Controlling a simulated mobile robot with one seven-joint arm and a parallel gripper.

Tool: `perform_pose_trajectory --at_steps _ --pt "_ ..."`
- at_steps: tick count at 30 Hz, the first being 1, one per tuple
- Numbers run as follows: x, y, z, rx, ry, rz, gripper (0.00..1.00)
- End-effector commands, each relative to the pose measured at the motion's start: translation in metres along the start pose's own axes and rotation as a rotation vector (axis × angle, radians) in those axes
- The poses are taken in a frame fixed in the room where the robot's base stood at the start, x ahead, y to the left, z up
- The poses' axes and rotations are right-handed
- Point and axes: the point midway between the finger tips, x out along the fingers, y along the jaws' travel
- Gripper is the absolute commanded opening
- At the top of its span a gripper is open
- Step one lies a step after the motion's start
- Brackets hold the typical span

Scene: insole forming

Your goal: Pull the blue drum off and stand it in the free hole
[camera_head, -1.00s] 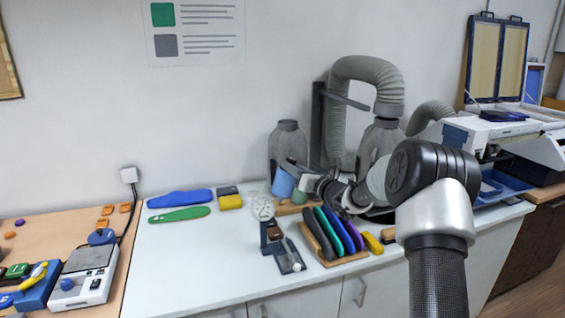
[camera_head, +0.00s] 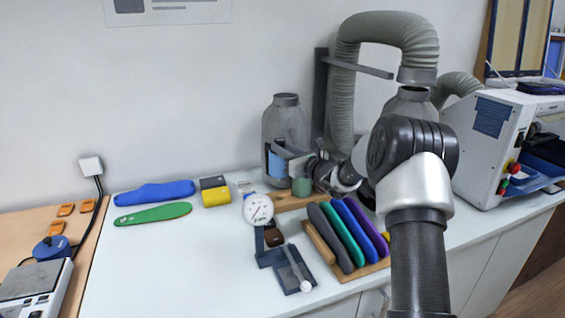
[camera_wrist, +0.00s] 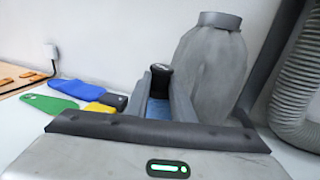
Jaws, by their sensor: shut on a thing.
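The blue drum (camera_head: 276,166) is between the fingers of my gripper (camera_head: 284,160), in front of the grey jug-shaped vessel. The near finger covers part of it. In the wrist view, a strip of the blue drum (camera_wrist: 158,109) shows between the two grey fingers (camera_wrist: 163,100), with a dark round piece (camera_wrist: 158,78) just beyond it. My gripper is shut on the drum. A green drum (camera_head: 302,187) stands on a wooden stand (camera_head: 288,203) just below and right of the blue one. The free hole cannot be made out; my gripper and the green drum hide part of the stand.
The grey vessel (camera_head: 285,120) stands close behind my gripper, with a ribbed hose (camera_head: 345,85) to its right. A dial gauge (camera_head: 258,209) and a rack of coloured insoles (camera_head: 325,257) stand in front. The white table is clear at front left.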

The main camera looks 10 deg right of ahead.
Motion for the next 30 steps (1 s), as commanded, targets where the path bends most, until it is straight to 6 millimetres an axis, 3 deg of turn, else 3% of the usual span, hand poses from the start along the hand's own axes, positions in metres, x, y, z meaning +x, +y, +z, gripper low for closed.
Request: perform_pose_trajectory --at_steps 1,11,25,30 --pt "0.0 0.0 -0.008 -0.004 -0.002 0.0 0.0" --pt "0.0 0.0 -0.018 -0.009 -0.001 0.001 0.0" --pt "0.001 0.0 -0.06 -0.009 -0.002 0.0 0.0" --pt "0.0 -0.001 -0.065 -0.009 -0.002 0.0 0.0"
